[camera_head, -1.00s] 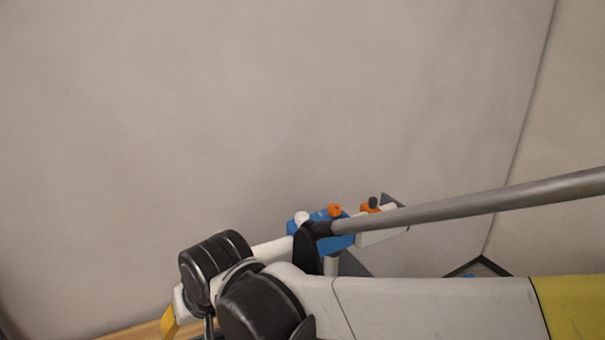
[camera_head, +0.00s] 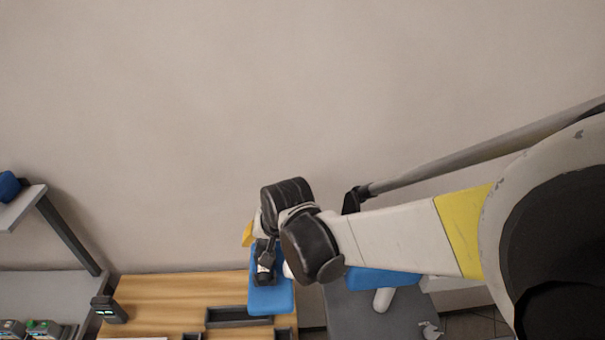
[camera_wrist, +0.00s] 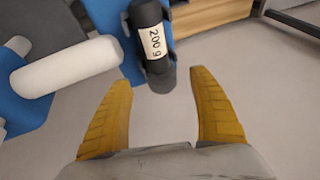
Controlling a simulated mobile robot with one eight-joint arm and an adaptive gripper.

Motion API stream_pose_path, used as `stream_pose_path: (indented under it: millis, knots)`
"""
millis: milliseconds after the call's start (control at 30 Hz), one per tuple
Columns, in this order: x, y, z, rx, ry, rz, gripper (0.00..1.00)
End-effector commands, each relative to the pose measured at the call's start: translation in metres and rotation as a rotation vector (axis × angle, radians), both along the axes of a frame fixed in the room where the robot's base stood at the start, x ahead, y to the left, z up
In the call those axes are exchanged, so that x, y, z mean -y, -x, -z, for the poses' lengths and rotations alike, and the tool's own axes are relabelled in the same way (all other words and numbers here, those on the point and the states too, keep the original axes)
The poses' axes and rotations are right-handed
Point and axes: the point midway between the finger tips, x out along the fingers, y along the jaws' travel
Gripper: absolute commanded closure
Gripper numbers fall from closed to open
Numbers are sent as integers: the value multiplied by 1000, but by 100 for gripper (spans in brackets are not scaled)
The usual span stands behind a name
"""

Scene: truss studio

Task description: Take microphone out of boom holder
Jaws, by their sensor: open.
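My gripper (camera_wrist: 160,78) is open and empty in the wrist view, its two yellow fingers apart. Ahead of the fingertips, a black cylinder (camera_wrist: 150,40) with a white "200 g" label sits in a dark cradle on a blue piece (camera_wrist: 133,70). The fingers do not touch it. In the head view, a grey boom pole (camera_head: 480,155) slopes down leftward to a black end piece (camera_head: 352,201) behind my arm. I cannot make out a microphone for certain. A yellow part of my gripper (camera_head: 248,235) shows above the blue piece (camera_head: 270,298).
A wooden table (camera_head: 170,295) with a dark tray (camera_head: 235,316) is at lower left. A dark grey surface (camera_head: 350,315) lies right of it. A white cylinder (camera_wrist: 68,66) on a blue board is left of the fingers. A shelf (camera_head: 20,207) stands far left.

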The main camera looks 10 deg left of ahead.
Motion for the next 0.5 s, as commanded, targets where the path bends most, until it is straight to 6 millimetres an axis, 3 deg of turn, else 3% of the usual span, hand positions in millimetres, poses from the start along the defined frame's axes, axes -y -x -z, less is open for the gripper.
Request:
stream_pose_path:
  millis: [233,500]
  knots:
    - [-13,-11,32,0,0,0,29]
    - [-14,-12,37,0,0,0,29]
